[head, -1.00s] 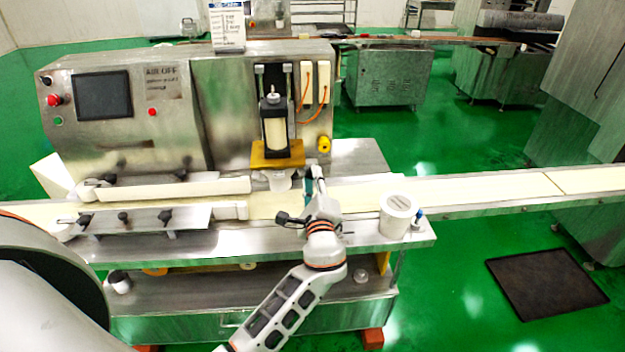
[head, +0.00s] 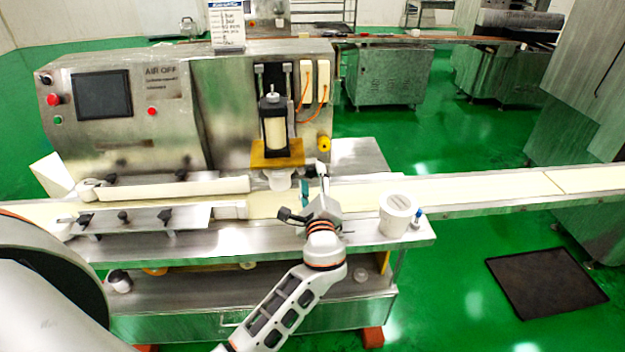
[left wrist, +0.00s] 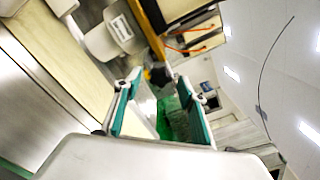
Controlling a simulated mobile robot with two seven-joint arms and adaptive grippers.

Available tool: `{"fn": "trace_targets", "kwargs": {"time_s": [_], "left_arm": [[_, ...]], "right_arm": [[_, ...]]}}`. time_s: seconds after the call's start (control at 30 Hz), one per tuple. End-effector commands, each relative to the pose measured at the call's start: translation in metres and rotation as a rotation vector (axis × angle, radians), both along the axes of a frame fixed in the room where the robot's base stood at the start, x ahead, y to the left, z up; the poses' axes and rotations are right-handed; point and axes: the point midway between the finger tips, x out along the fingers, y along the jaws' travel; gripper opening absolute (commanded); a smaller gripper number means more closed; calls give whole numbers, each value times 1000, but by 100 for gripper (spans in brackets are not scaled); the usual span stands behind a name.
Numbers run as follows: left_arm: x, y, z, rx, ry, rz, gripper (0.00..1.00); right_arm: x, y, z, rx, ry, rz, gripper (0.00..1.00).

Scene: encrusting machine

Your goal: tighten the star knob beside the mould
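The mould is a dark upright block with a pale front (head: 275,130) on a yellow plate (head: 262,161), at the machine's face. A dark knob-like part (left wrist: 160,76) shows just beyond the fingertips, by the end of the yellow plate. My right gripper is not in view.
A white tub (head: 397,216) stands on the bench to the right of my left gripper, with a small blue-topped item (head: 418,214) beside it. The pale conveyor belt (head: 460,194) runs across. Orange cables (head: 322,95) hang above the yellow knob. Guide rails (head: 165,217) lie at left.

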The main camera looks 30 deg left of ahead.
Motion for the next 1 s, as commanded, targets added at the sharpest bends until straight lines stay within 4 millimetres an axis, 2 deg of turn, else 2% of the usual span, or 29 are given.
{"fn": "trace_targets", "kwargs": {"time_s": [0.33, 0.7, 1.0], "left_arm": [[-5, -3, 0, -3, -2, 0, 40], [-51, -31, -1, -2, 0, 0, 40], [-65, -39, 0, -1, -1, 1, 40]], "right_arm": [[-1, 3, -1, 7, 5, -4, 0], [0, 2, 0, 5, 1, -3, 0], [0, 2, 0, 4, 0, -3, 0]]}}
